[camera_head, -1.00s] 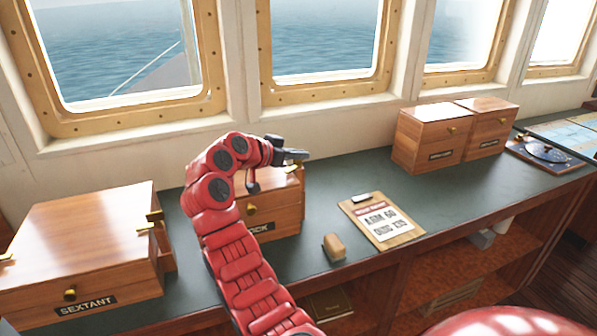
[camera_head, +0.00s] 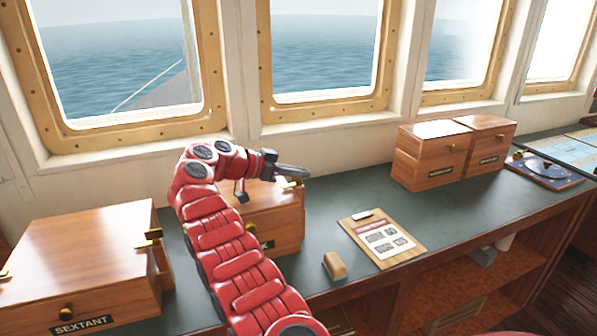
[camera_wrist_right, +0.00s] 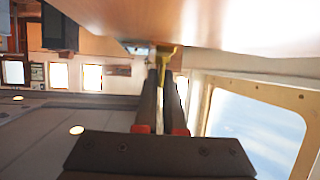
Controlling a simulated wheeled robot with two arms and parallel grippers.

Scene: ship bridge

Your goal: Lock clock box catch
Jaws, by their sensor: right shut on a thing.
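The wooden clock box (camera_head: 286,215) stands on the dark green counter, partly hidden behind my right arm, which also covers most of its label. A small brass catch (camera_head: 297,174) is at the upper right of the box. My right gripper (camera_head: 300,172) is at this catch, with its fingers pointing right. In the right wrist view, the two dark fingers (camera_wrist_right: 166,80) are close together on the yellow brass catch (camera_wrist_right: 166,56), just beside the wooden surface of the box (camera_wrist_right: 230,22). The exact lock position of the catch is not clear. My left gripper is not in view.
The sextant box (camera_head: 75,250) stands to the left, with brass catches on its side. A clipboard (camera_head: 408,248) and a small wooden block (camera_head: 334,266) lie right of the clock box. Two more boxes (camera_head: 430,160) stand farther right. Windows line the wall behind.

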